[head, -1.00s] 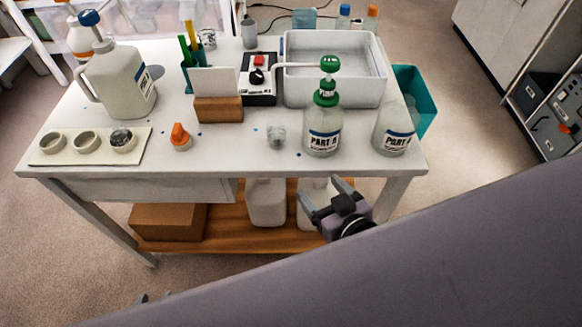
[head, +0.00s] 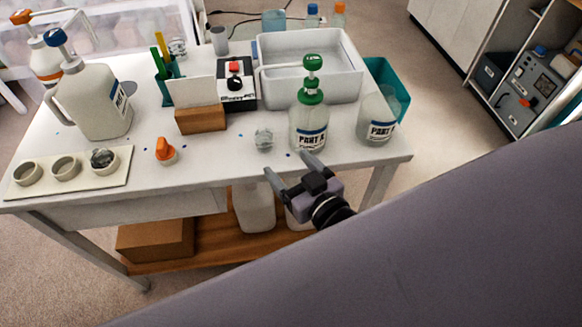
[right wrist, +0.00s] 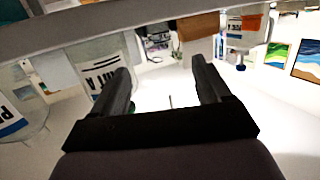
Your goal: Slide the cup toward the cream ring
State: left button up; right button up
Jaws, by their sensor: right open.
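A small clear cup (head: 264,140) stands on the white table near its front edge, left of the green-topped PART A bottle (head: 309,125). My right gripper (head: 290,167) is open and empty at the table's front edge, in front of the cup and that bottle and apart from the cup. Its two open fingers (right wrist: 163,85) also show in the right wrist view, with the PART A bottle (right wrist: 97,75) behind them. I cannot make out the cup there. I cannot tell a cream ring on the tabletop; round pale molds (head: 66,168) sit on a board at the left. My left gripper is out of view.
A second, clear bottle (head: 377,118) stands at the right corner. An orange-capped item (head: 166,151) stands left of the cup. A wooden block (head: 201,120) with a white card and a grey tray (head: 357,82) are behind. The tabletop left of the cup is mostly clear.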

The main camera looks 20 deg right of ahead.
aim_at(266, 143)
jog(key=shift+w, duration=0.1)
jog(key=w, duration=0.4)
jog(key=w+a+f, duration=0.1)
jog(key=w, duration=0.6)
jog(key=shift+w+a+f, duration=0.2)
jog(key=shift+w+f, duration=0.1)
jog(key=shift+f, duration=0.1)
jog(key=c, duration=1)
jog(key=shift+a, duration=0.2)
